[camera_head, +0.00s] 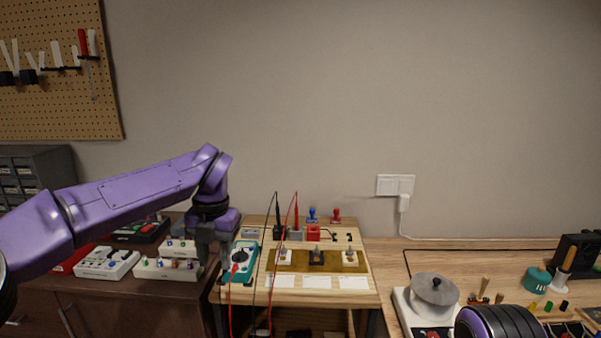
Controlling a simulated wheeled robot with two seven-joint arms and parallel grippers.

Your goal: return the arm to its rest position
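My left arm comes in from the left, purple, and bends down at the wrist. My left gripper (214,262) points down with its fingers apart, just left of the teal multimeter (240,262) at the left edge of the light wooden bench (312,297). I see nothing held between the fingers. Of my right arm only a purple and black ribbed part shows at the bottom right; its gripper is out of view.
White effect pedals (106,263) stand on the dark cabinet behind and left of my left gripper. Red and black probe leads (296,222) rise in loops from the bench. A hot plate with a grey lidded pot (434,290) stands on the right table.

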